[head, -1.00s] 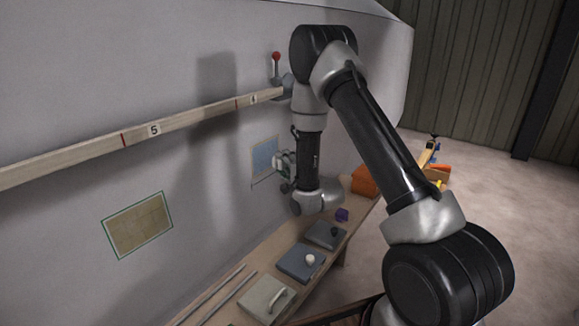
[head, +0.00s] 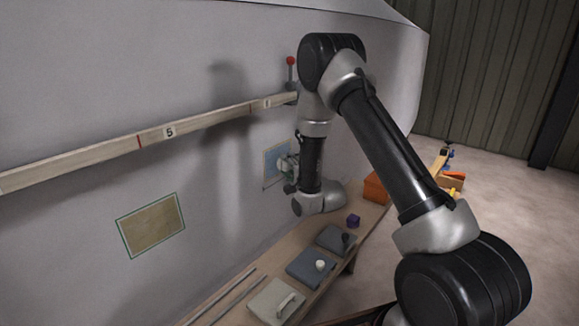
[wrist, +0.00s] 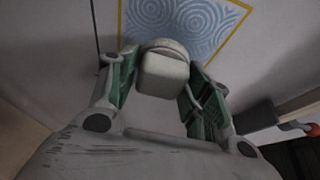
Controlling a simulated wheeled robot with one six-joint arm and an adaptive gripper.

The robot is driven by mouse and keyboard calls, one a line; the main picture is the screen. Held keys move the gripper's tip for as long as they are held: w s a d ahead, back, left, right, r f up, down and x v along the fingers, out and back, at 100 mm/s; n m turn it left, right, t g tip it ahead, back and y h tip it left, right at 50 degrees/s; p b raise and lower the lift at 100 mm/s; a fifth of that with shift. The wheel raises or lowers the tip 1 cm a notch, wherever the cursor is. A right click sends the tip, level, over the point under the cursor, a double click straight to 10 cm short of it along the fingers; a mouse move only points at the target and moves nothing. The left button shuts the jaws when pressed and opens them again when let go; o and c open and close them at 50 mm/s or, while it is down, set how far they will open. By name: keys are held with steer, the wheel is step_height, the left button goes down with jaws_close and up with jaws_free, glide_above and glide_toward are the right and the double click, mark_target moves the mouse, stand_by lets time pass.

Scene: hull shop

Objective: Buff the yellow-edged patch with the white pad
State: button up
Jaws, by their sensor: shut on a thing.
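The yellow-edged patch (wrist: 188,22) is on the hull wall at the top of the wrist view, with pale blue swirls inside its thin yellow border. In the head view the same bluish patch (head: 272,160) is partly hidden by my gripper. My gripper (wrist: 160,72) has its green-lined fingers shut on the white pad (wrist: 165,75), a pale rounded block. The pad overlaps the patch's lower part in the wrist view. I cannot tell whether it touches the surface. My gripper (head: 289,168) is beside the patch in the head view.
A green-edged tan patch (head: 151,225) is further left on the hull. A numbered wooden batten (head: 120,145) and a red-knobbed lever (head: 291,62) are above. The bench below holds several handled pads (head: 310,268), a purple piece (head: 353,221) and an orange box (head: 375,188).

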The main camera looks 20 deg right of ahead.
step_height(320, 180, down, 6)
steer(key=s+a, duration=0.2)
steer(key=shift+a+f, duration=0.15)
stand_by(0.4)
steer(key=shift+w+a, duration=0.55)
steer(key=shift+w, duration=0.25)
stand_by(0.4)
stand_by(0.3)
steer(key=shift+w+a+r, duration=0.1)
steer(key=shift+w+r, duration=0.05)
steer(key=shift+r, duration=6.4)
steer(key=shift+f, duration=6.65)
steer(key=o, duration=0.3)
steer(key=c, duration=0.3)
